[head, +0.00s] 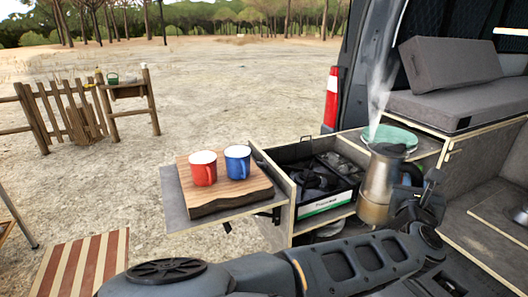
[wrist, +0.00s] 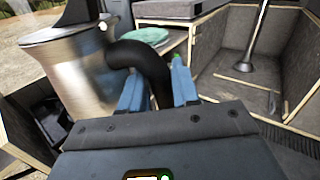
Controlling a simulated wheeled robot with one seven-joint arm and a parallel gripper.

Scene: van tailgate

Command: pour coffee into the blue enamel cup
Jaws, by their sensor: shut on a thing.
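The blue enamel cup (head: 237,164) stands upright on a wooden board (head: 222,199), right beside a red cup (head: 203,172). A steel coffee pot (head: 374,192) is upright to the right of the stove, with steam rising above it. It also shows large at the left of the wrist view (wrist: 75,75). My gripper (head: 424,198) is at the pot's right side. In the wrist view my gripper (wrist: 158,88) has its blue fingers on either side of the pot's black handle (wrist: 140,54), shut on it. The pot's base is partly hidden, and the cup's inside is too small to judge.
The board rests on a grey pull-out shelf (head: 176,203). A camping stove (head: 318,188) sits in a drawer between cups and pot. A green plate (head: 385,134) lies on the counter behind the pot. Grey cushions (head: 450,103) are at the right.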

